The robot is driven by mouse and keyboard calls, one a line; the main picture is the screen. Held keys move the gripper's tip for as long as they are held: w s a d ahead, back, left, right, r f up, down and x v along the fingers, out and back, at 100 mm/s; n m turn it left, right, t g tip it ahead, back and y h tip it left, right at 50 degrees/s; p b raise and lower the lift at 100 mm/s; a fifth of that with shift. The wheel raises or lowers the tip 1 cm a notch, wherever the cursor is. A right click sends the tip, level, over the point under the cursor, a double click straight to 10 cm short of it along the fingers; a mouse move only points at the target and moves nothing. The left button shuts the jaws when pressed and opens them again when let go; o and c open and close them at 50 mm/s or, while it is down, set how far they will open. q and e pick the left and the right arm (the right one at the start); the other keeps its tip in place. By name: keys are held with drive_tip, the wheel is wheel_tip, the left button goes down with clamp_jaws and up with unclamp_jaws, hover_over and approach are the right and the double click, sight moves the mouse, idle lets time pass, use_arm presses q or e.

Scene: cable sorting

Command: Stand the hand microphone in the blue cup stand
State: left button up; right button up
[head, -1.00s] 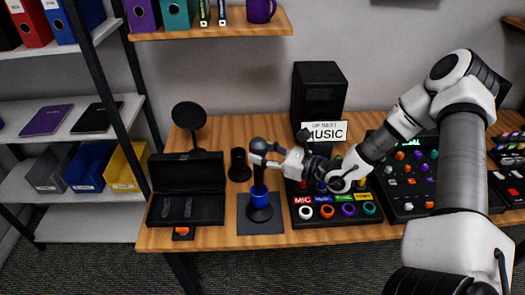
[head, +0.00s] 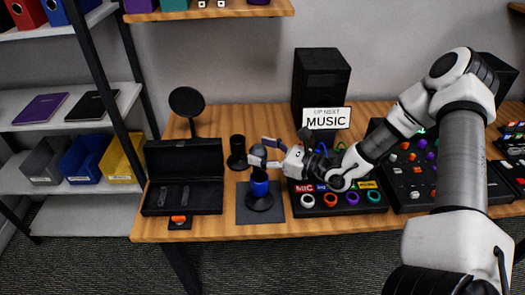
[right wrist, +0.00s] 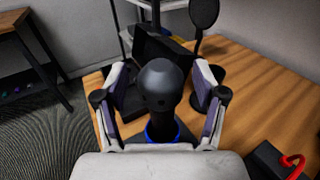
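The hand microphone (head: 258,152) has a dark round head and a dark handle. It stands upright, its lower end inside the blue cup stand (head: 260,189), which has a round black base on a dark square mat (head: 243,211). The right wrist view shows the microphone head (right wrist: 161,84) from above, with the blue ring (right wrist: 161,133) of the cup below it. My right gripper (head: 264,152) is open around the microphone. Its fingers (right wrist: 163,100) are on either side, with gaps between pads and microphone. The left gripper is not in view.
An open black case (head: 184,160) lies to the left. A dark empty-looking holder (head: 237,150) and a round disc on a stand (head: 187,102) are behind. A button panel (head: 335,200) is close on the right, before a speaker (head: 320,80) and a MUSIC sign (head: 326,118).

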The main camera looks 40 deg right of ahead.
wheel_tip(320, 180, up, 10)
idle(0.7)
idle(0.9)
